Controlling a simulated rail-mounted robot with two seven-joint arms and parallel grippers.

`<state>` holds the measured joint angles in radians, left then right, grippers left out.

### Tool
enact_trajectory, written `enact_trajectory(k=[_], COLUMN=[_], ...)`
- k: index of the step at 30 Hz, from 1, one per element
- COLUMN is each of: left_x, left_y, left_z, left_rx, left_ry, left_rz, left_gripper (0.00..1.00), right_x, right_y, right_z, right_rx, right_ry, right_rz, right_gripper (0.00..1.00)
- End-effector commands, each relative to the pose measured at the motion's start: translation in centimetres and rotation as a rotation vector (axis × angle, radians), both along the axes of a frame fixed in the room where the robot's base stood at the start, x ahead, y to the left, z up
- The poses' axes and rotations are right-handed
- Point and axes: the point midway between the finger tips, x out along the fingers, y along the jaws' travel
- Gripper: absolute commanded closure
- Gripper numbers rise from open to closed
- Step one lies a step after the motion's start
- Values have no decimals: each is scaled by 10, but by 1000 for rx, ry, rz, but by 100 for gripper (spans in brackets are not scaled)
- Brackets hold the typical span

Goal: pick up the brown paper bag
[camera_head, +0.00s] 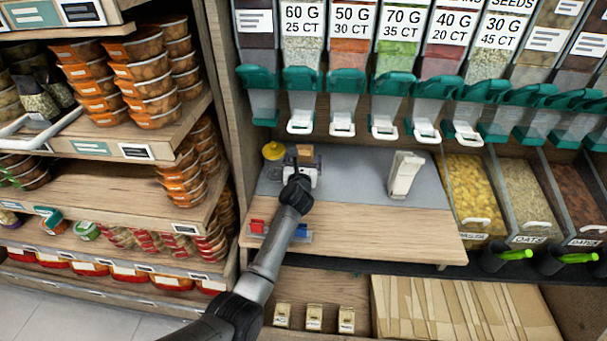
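One arm of mine comes in from the lower left, so I take it as my left. Its gripper (301,165) is over the grey mat on the counter, beneath the dispensers. A small brown block-like thing (305,151) shows just beyond the gripper; it may be a brown paper bag, but it is too small to tell. The fingers are too small and partly hidden to show whether they are open or hold it. Flat brown paper bags or sheets (465,310) lie in the lower right compartment. My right gripper is not in view.
A white upright object (403,175) stands on the mat to the right. A yellow-topped container (273,152) is left of the gripper. Red and blue items (268,230) lie near the counter's front left. Dispensers with white handles (341,124) hang above. The counter's front right (400,230) is clear.

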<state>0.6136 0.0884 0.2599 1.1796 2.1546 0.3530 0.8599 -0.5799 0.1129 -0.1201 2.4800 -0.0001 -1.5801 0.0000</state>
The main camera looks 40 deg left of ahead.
Motion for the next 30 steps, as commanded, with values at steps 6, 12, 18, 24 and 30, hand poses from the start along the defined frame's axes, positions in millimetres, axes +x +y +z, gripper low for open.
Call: enact_trajectory(k=[6, 12, 18, 24, 30], left_x=[0, 0, 0, 0, 0], left_y=[0, 0, 0, 0, 0], left_z=[0, 0, 0, 0, 1], left_rx=[0, 0, 0, 0, 1], left_ry=[0, 0, 0, 0, -1], left_rz=[0, 0, 0, 0, 0], left_gripper=[17, 36, 55, 75, 81], right_x=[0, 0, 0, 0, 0], right_y=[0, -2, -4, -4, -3], right_z=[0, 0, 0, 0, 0], right_rx=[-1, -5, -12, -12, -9], right_ry=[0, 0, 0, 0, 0], right_rz=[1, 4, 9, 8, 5], right_gripper=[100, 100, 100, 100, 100])
